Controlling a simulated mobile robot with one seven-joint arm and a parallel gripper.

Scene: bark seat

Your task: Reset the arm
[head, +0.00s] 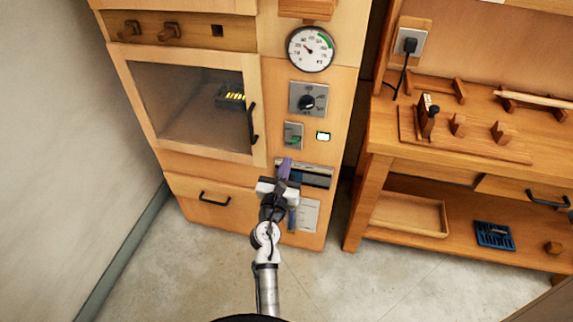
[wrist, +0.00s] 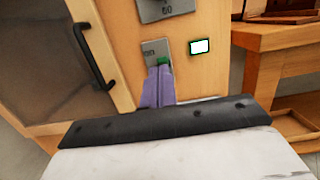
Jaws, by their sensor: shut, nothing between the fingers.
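My gripper (head: 286,166) is in front of the wooden cabinet, just below a small grey switch plate (head: 293,136) with a green part on it. In the wrist view the purple fingers (wrist: 160,84) are together with nothing between them. Their tips overlap the lower part of the switch plate (wrist: 155,52) and its green button (wrist: 163,61). I cannot tell whether they touch it. My arm reaches up from the bottom middle of the head view.
The cabinet has a closed glass door with a black handle (head: 252,124), a knob (head: 306,102), a round dial (head: 311,48) and a small lit display (head: 323,136). A wooden workbench (head: 380,139) stands to the right. Open floor (head: 400,275) lies in front.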

